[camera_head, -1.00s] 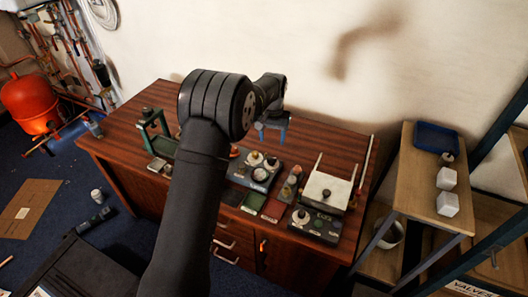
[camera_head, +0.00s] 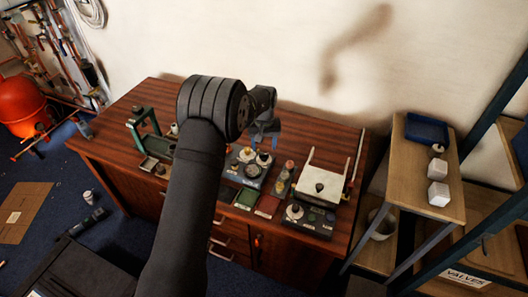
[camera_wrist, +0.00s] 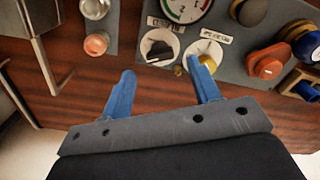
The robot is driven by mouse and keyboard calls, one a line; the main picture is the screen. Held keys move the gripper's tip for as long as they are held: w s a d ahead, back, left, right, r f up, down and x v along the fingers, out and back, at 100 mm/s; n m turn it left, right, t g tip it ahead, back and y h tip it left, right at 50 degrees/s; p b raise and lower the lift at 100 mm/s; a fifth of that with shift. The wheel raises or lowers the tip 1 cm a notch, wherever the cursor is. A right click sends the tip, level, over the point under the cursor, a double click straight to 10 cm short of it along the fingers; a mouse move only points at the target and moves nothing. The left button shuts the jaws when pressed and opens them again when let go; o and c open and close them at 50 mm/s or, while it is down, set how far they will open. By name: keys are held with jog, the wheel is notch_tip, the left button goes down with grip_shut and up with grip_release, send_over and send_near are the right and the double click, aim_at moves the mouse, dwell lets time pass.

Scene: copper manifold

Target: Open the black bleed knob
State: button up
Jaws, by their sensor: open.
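The black knob (camera_wrist: 160,46) sits on a white disc on a grey panel (camera_wrist: 143,72) in the wrist view. A yellow knob (camera_wrist: 208,63) on another white disc is to its right, partly hidden by a blue finger. My gripper (camera_wrist: 163,78) is open and empty, its two blue fingers apart. The black knob shows between and beyond the fingertips, with no visible contact. In the head view my gripper (camera_head: 264,131) hangs just above and behind the panel's black knob (camera_head: 263,157). The small labels are hard to read.
A round gauge (camera_wrist: 184,7) is beside the knobs. Red-orange (camera_wrist: 267,66) and blue-yellow (camera_wrist: 300,38) fittings crowd the right. A copper-coloured cap (camera_wrist: 96,43) is at left. In the head view a white box (camera_head: 320,184) stands right of the panel, with a green stand (camera_head: 142,122) at left.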

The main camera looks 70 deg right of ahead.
aim_at(264, 154)
jog(key=shift+f, duration=2.05)
jog(key=c, duration=1)
jog(key=shift+m, duration=2.8)
jog(key=o, duration=1)
